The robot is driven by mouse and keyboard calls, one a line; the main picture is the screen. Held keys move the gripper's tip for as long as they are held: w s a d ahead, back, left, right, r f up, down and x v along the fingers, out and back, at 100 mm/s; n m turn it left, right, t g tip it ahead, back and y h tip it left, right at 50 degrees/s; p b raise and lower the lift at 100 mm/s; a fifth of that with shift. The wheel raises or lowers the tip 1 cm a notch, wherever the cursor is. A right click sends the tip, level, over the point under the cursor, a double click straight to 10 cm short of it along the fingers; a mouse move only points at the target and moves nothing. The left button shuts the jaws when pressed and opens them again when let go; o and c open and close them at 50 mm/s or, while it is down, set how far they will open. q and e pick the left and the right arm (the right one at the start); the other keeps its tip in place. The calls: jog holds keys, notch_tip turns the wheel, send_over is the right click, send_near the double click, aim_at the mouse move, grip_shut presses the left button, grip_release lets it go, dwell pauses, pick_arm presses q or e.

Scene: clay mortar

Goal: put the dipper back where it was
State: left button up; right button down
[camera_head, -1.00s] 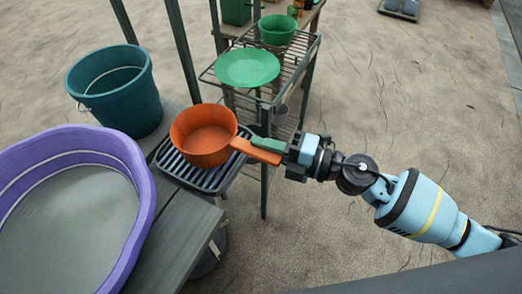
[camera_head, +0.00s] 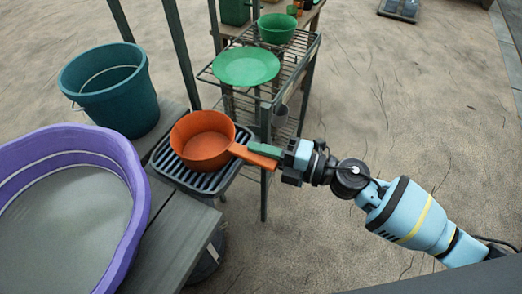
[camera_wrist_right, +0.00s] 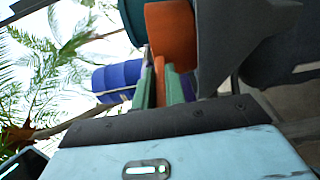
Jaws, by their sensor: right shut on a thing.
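The orange dipper (camera_head: 203,146) has a round bowl and a straight handle pointing right. Its bowl is upright over the dark slatted rack (camera_head: 222,184) on the bench. I cannot tell whether it touches the slats or hangs just above them. My right gripper (camera_head: 264,153), with green fingers, is shut on the dipper's handle from the right. In the right wrist view, an orange part of the dipper (camera_wrist_right: 172,38) shows close beyond the fingers; the rest is hidden. My left gripper is not in view.
A purple tub (camera_head: 136,180) stands at the left and a teal bucket (camera_head: 112,92) behind it on the bench (camera_head: 178,238). A wire shelf (camera_head: 292,68) behind the dipper holds a green plate (camera_head: 246,66) and a green bowl (camera_head: 276,28). Open ground lies right.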

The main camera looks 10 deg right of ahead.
jog(key=c, duration=1.5)
grip_release()
jog(key=shift+f, duration=0.1)
jog(key=shift+o, duration=0.2)
jog(key=b+v, duration=0.1)
jog(key=v, duration=1.1)
